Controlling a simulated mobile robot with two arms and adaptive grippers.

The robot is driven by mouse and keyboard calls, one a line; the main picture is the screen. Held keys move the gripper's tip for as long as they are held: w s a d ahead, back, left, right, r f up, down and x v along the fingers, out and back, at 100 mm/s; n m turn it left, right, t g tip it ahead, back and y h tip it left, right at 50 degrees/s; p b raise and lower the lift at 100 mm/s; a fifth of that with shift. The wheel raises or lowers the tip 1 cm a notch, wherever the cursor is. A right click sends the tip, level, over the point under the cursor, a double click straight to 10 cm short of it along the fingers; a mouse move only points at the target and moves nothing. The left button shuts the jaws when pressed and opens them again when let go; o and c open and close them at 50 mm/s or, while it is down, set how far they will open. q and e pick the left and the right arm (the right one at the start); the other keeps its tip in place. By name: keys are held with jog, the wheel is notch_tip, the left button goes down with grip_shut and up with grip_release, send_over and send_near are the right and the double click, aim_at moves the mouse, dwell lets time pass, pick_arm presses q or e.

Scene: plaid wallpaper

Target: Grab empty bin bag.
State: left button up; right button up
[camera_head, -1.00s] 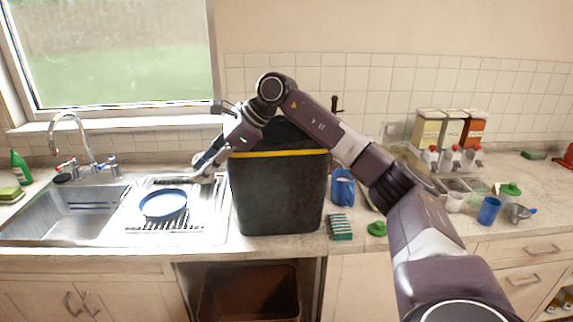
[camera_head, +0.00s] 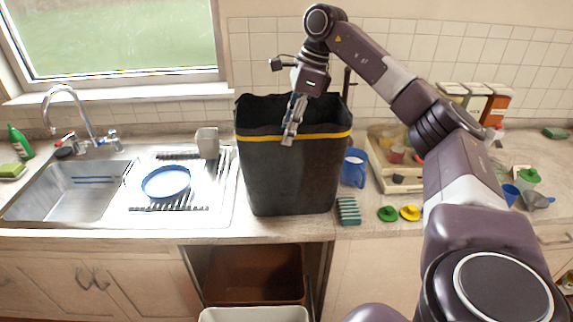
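A large black bag or bag-lined bin (camera_head: 290,180) stands upright on the counter right of the sink. It has a yellow band (camera_head: 260,139) near its open top, and its bottom inside is hidden. I cannot tell whether it is a bag alone or a bag over a bin. My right gripper (camera_head: 290,131) points down at the front rim, its fingertips in front of the yellow band and close together. I cannot tell whether they pinch the rim. My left gripper is out of view.
A grey cup (camera_head: 207,142) and blue plate (camera_head: 166,182) are on the drainer at left. A blue mug (camera_head: 354,168) and green sponge (camera_head: 348,211) stand close right of the black bag. An open cupboard below holds a brown bin (camera_head: 255,275); a white-rimmed container (camera_head: 254,315) is in front.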

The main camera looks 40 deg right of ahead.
aim_at(291, 160)
jog(key=p+x, duration=0.3)
jog(key=x, duration=0.4)
jog(key=shift+s, duration=0.1)
jog(key=shift+f, duration=0.3)
dwell(0.3)
